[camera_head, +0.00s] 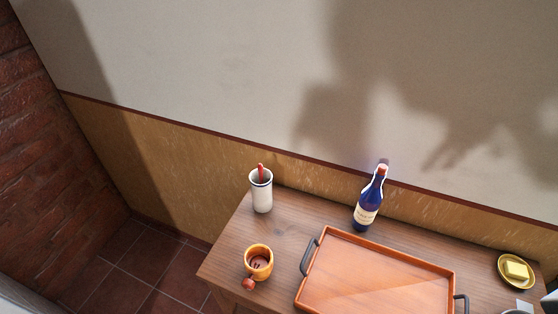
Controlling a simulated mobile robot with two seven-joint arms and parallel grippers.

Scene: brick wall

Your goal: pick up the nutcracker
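A small orange-brown wooden cup-shaped thing (259,262) stands near the front left of the wooden table. A reddish-brown round knob (248,285) sits at its lower left side. It looks like a screw-type nutcracker, but I cannot tell for sure. No other thing in view clearly looks like a nutcracker. Neither of my grippers can be made out in the head view.
On the table (283,210) stand a white cup (262,195) holding a red-tipped thing and a blue bottle (367,207). A wooden tray (385,246) with dark handles lies in front. A yellow dish (503,275) holds a butter-like block. A wall stands behind.

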